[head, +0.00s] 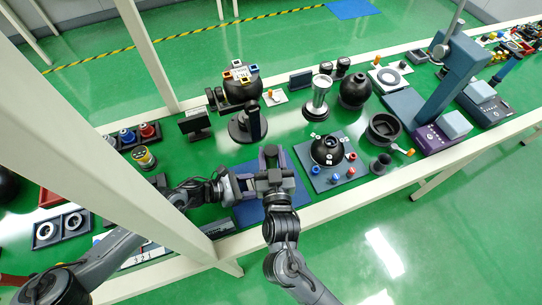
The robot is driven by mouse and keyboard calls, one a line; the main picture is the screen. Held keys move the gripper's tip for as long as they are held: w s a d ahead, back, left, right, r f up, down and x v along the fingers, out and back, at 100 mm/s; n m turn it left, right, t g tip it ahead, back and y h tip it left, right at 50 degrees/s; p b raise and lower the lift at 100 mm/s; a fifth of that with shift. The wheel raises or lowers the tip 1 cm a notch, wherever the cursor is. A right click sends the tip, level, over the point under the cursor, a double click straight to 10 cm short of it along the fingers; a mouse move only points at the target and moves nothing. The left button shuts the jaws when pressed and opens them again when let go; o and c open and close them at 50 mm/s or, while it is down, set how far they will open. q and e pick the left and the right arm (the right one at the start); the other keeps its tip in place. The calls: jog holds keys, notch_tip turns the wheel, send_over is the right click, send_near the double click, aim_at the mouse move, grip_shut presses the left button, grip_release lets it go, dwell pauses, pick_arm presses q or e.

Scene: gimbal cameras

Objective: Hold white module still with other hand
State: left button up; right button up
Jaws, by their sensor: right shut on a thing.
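My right gripper (270,156) is over the blue mat (262,214) at the front middle of the bench, shut on a small grey part that its fingers mostly hide. My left gripper (243,186) comes in from the left, close beside the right gripper's body. Its fingers overlap with the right gripper, so I cannot tell whether it is open or holds something. I cannot clearly make out a white module between the grippers. A black ball unit (240,90) with small coloured and white blocks on top stands behind.
A black dome (327,150) with red and blue knobs around it sits on a mat to the right. A frame post (150,50) rises at the back left.

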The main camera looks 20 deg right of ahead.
aim_at(271, 150)
jog(key=shift+r, duration=2.4)
pick_arm(q)
jog(key=o, duration=1.1)
